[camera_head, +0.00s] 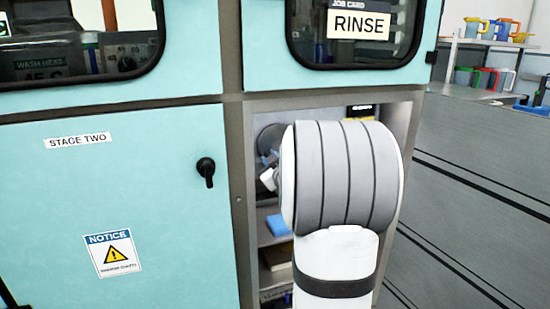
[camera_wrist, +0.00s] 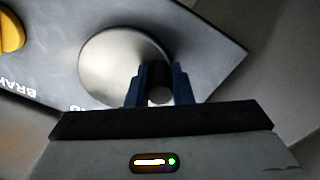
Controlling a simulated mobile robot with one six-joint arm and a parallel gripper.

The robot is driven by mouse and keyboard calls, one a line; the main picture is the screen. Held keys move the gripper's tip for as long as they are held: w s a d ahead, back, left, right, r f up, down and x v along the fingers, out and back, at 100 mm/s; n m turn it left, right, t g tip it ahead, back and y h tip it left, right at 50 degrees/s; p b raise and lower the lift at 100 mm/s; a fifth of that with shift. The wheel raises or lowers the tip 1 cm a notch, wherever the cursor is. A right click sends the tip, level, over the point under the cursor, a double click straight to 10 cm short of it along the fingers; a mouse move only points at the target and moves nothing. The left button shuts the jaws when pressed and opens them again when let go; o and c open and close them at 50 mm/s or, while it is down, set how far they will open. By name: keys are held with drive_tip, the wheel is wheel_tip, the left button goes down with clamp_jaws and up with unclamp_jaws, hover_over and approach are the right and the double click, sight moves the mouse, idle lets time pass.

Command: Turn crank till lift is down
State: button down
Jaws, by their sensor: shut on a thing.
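In the wrist view, a round metal disc (camera_wrist: 112,62), apparently part of the crank, is mounted on a dark panel. My gripper (camera_wrist: 160,84) has its two blue fingers closed on a dark round crank handle (camera_wrist: 160,95) in front of the disc's lower right edge. In the head view, my arm covers most of the open bay, and only part of the dark round crank wheel (camera_head: 268,140) shows left of it. The fingers are small and mostly hidden there. The lift cannot be made out in either view.
A yellow knob (camera_wrist: 10,32) sits at the panel's left, near partly visible lettering. The teal cabinet door (camera_head: 110,210) with a black latch (camera_head: 206,171) stands left of the bay. A blue item (camera_head: 278,225) lies on a shelf below. Grey drawers (camera_head: 470,180) stand at right.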

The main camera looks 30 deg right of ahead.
drive_tip(key=shift+w+a+r+m+p, duration=0.1)
drive_tip(key=shift+a+r+m+p, duration=0.15)
drive_tip(key=shift+m, duration=0.45)
drive_tip(key=shift+a+r+m+p, duration=0.1)
drive_tip(key=shift+r+m+p, duration=0.15)
drive_tip(key=shift+m, duration=0.45)
drive_tip(key=c, duration=1.3)
unclamp_jaws()
drive_tip(key=p+v, duration=0.1)
drive_tip(key=v, duration=0.6)
drive_tip(key=shift+s+a, duration=0.15)
drive_tip(key=shift+s, duration=0.25)
